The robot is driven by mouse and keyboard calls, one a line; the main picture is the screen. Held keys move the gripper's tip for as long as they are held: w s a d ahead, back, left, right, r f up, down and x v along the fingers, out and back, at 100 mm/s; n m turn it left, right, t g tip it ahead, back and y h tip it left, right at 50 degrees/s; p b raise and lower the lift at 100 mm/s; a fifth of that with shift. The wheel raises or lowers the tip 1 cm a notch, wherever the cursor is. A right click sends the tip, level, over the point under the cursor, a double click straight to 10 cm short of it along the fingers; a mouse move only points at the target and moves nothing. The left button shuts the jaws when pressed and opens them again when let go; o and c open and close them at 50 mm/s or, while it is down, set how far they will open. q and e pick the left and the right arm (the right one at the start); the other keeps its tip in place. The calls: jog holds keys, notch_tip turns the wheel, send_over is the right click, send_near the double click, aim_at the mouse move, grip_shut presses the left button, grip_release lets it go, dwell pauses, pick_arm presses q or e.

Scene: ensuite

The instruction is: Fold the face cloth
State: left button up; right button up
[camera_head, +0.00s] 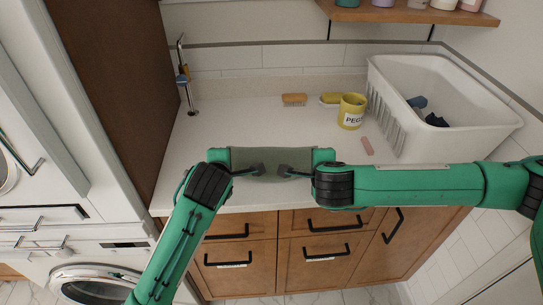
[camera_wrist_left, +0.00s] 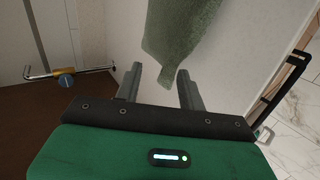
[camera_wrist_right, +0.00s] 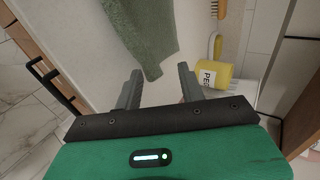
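The face cloth (camera_head: 270,157) is grey-green and lies near the counter's front edge, between my two grippers. My left gripper (camera_head: 255,169) and my right gripper (camera_head: 288,170) come in from opposite sides, their tips close together at the cloth. In the left wrist view the cloth (camera_wrist_left: 185,35) narrows to a corner at my open left fingertips (camera_wrist_left: 159,72). In the right wrist view a corner of the cloth (camera_wrist_right: 142,35) reaches between my open right fingertips (camera_wrist_right: 159,70). I cannot tell whether the fingers touch it. My arms hide the cloth's side ends.
The white counter (camera_head: 225,120) is clear behind the cloth. A yellow cup (camera_head: 351,111), a brush (camera_head: 294,100), a yellow item (camera_head: 330,99) and a pink bar (camera_head: 367,146) stand or lie farther back. A white basket (camera_head: 440,100) is at right, a tap (camera_head: 186,75) at left.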

pick_arm(q)
jog(key=s+r, duration=0.5)
jog(key=r, duration=0.3)
jog(key=shift+s, duration=0.35)
pick_arm(e)
jog(key=s+r, duration=0.5)
jog(key=r, duration=0.3)
jog(key=shift+s, duration=0.3)
